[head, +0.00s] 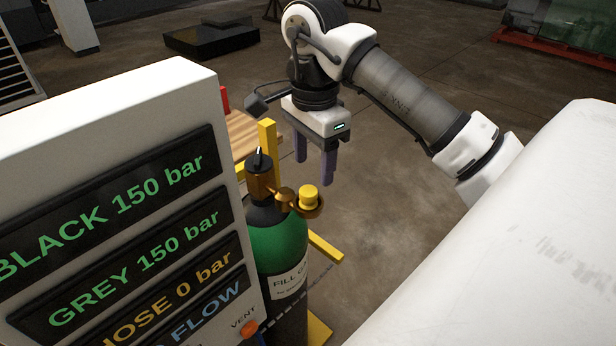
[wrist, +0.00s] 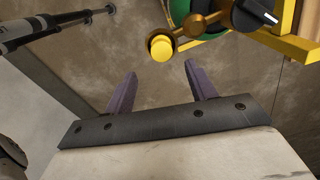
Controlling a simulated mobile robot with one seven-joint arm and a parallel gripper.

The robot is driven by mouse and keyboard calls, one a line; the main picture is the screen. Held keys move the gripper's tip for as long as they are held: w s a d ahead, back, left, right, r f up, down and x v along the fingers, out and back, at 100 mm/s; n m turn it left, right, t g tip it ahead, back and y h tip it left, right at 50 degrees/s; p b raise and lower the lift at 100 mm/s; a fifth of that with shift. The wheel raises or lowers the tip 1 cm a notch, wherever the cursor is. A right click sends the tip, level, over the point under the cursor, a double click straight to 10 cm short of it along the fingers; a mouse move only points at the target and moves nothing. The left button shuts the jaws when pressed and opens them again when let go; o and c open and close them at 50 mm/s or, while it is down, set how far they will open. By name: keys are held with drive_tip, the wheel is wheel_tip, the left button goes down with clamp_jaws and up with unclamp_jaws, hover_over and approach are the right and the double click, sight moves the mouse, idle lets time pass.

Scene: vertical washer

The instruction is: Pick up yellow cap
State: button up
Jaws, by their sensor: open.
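The yellow cap (head: 308,197) is a small round piece on the brass side outlet of the valve (head: 262,180) on a green and black gas cylinder (head: 280,245). In the wrist view the yellow cap (wrist: 161,47) is at the upper middle, beyond the fingertips and between their lines. My gripper (head: 314,170) hangs with its fingers pointing down, behind and a little above the cap in the head view. In the wrist view my gripper (wrist: 160,75) is open and empty, and its purple fingers are apart from the cap.
A white panel (head: 120,120) with pressure readouts stands at the left, close to the cylinder. A yellow frame (head: 267,140) surrounds the cylinder; its bar also shows in the wrist view (wrist: 290,47). A wooden pallet-like surface (head: 243,138) lies behind. The floor right of the cylinder is clear.

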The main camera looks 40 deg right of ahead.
sight(308, 190)
drive_tip(key=f, duration=0.2)
drive_tip(key=f+b, duration=0.1)
drive_tip(key=f, duration=0.1)
drive_tip(key=f+b, duration=0.1)
drive_tip(key=f, duration=0.1)
drive_tip(key=shift+w+a, duration=0.25)
drive_tip(key=shift+a, duration=0.15)
drive_tip(key=shift+c, duration=0.2)
drive_tip(key=c, duration=1)
drive_tip(key=shift+r, duration=0.2)
drive_tip(key=shift+c, duration=0.2)
